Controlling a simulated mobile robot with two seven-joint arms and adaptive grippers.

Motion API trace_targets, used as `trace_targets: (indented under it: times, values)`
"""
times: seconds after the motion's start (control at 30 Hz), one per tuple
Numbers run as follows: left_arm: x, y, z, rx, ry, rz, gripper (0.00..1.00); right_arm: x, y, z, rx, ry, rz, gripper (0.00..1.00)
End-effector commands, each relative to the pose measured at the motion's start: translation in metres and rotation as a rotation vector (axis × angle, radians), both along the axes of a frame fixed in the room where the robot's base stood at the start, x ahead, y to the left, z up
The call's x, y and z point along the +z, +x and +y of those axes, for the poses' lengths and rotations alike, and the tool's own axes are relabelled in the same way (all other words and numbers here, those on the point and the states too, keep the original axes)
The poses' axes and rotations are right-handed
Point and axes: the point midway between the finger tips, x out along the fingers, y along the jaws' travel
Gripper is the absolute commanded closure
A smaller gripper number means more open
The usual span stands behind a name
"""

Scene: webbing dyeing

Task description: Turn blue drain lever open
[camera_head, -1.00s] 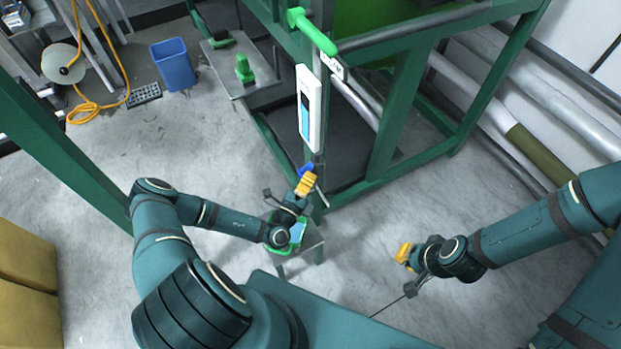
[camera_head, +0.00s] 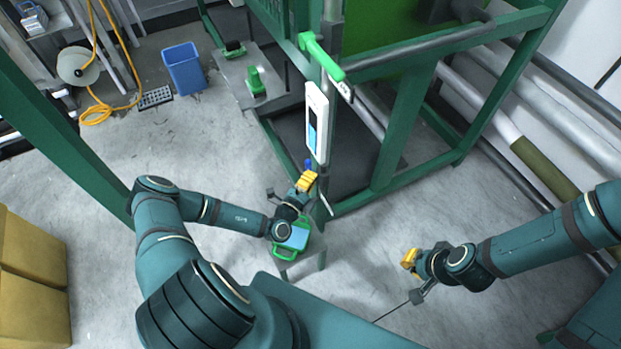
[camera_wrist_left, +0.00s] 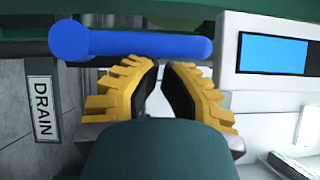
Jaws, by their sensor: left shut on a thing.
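The blue drain lever (camera_wrist_left: 130,44) lies across the top of the left wrist view, its thicker round end at the left. In the head view only a small blue part of it (camera_head: 308,164) shows, beyond my left gripper. My left gripper (camera_head: 307,180) is shut on the lever. Its yellow fingers with dark pads show in the left wrist view (camera_wrist_left: 160,75), with the lever across their tips. A DRAIN label (camera_wrist_left: 41,110) hangs left of the fingers. My right gripper (camera_head: 409,262) is away from the frame at the right; its finger gap is too small to judge.
A white panel with a blue display (camera_head: 317,122) stands on the green frame just above the lever. A green lever (camera_head: 320,56) is higher up. A small stool (camera_head: 300,265) with a green-handled item is below my left gripper.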

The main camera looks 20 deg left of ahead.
Motion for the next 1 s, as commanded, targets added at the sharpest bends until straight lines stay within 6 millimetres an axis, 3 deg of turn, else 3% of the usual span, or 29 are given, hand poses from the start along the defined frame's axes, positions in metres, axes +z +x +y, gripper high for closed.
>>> trace_targets:
  times: [0.3, 0.43, 0.8, 1.0]
  values:
    - [0.000, -0.001, 0.000, 0.000, 0.000, 0.001, 1.00, 0.000, 0.000, 0.000, -0.001, 0.000, 0.000, 1.00]
    - [-0.002, -0.011, 0.002, 0.002, 0.001, 0.002, 1.00, 0.000, 0.000, 0.000, -0.001, 0.000, 0.000, 1.00]
    - [-0.005, -0.081, 0.007, 0.001, 0.000, 0.002, 1.00, 0.000, 0.000, 0.000, 0.000, 0.000, 0.000, 1.00]
    - [-0.007, -0.109, 0.009, 0.001, 0.001, 0.002, 1.00, 0.000, 0.000, 0.000, 0.000, 0.000, 0.000, 1.00]
